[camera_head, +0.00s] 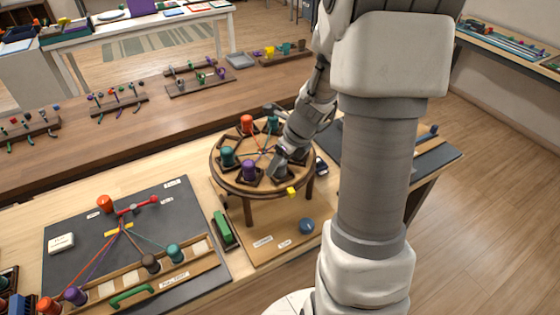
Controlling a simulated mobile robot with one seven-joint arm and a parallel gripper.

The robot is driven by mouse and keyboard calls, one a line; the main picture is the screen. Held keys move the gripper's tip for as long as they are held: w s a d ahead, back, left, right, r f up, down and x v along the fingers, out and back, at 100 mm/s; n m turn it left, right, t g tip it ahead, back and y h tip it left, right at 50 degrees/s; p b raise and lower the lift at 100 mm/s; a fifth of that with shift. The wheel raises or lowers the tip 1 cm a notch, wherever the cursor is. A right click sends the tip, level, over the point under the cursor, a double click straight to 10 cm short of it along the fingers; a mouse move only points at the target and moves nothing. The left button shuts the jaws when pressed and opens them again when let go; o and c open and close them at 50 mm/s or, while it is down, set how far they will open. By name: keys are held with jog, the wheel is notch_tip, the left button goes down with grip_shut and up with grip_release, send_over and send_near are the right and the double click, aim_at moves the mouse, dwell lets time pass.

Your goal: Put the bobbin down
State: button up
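Other bobbins stand upright in holders around the top: an orange one (247,122) at the back, a teal one (272,123) behind my gripper, another teal one (228,156) at the left, and a purple one (249,170) at the front. Thin cords run from the bobbins toward the stand's centre.
A dark mat (75,225) at the left holds a cord sample and a rack of bobbins (174,252). A green block (223,226) and a blue round object (306,226) lie near the stand. My arm hides much of the right.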

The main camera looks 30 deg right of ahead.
jog(key=p+v, duration=0.2)
jog(key=v, duration=1)
jog(key=shift+r, duration=0.2)
